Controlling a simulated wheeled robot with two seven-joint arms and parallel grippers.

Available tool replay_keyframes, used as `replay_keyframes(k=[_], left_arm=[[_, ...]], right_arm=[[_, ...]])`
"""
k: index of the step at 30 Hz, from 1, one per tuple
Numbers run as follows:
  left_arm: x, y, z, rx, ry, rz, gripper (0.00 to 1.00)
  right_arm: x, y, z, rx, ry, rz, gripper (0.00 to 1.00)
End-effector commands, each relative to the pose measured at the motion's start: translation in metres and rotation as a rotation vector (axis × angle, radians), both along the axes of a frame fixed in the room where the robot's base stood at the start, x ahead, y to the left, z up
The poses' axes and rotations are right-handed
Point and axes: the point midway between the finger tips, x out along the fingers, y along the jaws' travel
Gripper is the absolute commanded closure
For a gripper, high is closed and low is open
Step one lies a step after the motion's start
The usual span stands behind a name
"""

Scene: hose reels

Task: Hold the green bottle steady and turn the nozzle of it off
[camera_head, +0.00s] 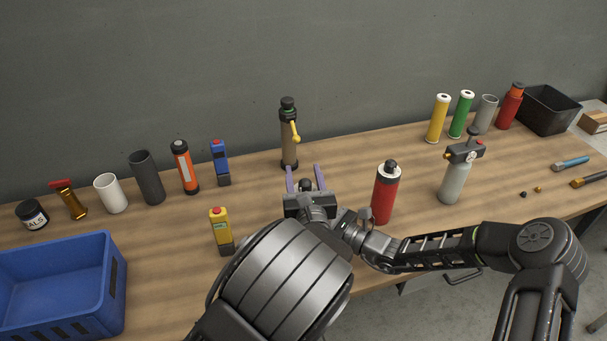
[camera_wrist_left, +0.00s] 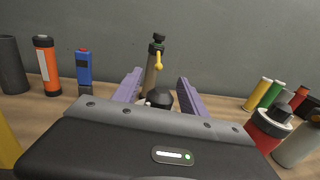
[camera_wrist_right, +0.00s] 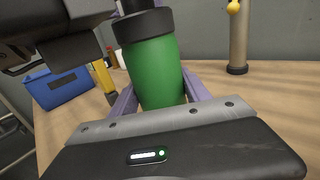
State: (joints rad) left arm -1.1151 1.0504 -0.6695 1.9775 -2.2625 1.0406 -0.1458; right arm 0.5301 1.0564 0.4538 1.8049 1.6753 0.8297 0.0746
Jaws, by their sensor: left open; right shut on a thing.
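The green bottle (camera_wrist_right: 155,75) stands between my right gripper's lilac fingers (camera_wrist_right: 158,92) in the right wrist view. That gripper is shut on it. A black collar (camera_wrist_right: 143,27) and a dark neck sit above the green body; the top is cut off by the frame. My left gripper (camera_head: 304,169) is open, fingers pointing away over the table. In the left wrist view a black domed part (camera_wrist_left: 160,98), probably the bottle's top, shows low between its open fingers (camera_wrist_left: 160,84). In the head view my left arm hides the bottle body and the right gripper.
A tan bottle with a yellow lever (camera_head: 289,145) stands just beyond my left gripper. A red bottle (camera_head: 385,195) and a grey spray bottle (camera_head: 455,180) stand right, a yellow device (camera_head: 221,231) left. A blue crate (camera_head: 118,290) is at front left.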

Motion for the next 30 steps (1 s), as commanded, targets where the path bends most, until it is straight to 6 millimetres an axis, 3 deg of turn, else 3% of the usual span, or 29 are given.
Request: replay_keyframes(k=[8, 21, 30], left_arm=[[-0.015, -0.003, 0.0, -0.001, 0.002, -0.001, 0.5], [-0.098, -0.014, 0.0, 0.0, 0.001, -0.003, 0.5], [-0.119, -0.016, 0.0, 0.0, 0.0, 0.0, 0.5]], right_arm=[[0.0, 0.0, 0.0, -0.001, 0.001, 0.0, 0.99], [0.0, 0.0, 0.0, 0.001, 0.001, 0.0, 0.99], [0.0, 0.0, 0.0, 0.0, 0.0, 0.0, 0.99]])
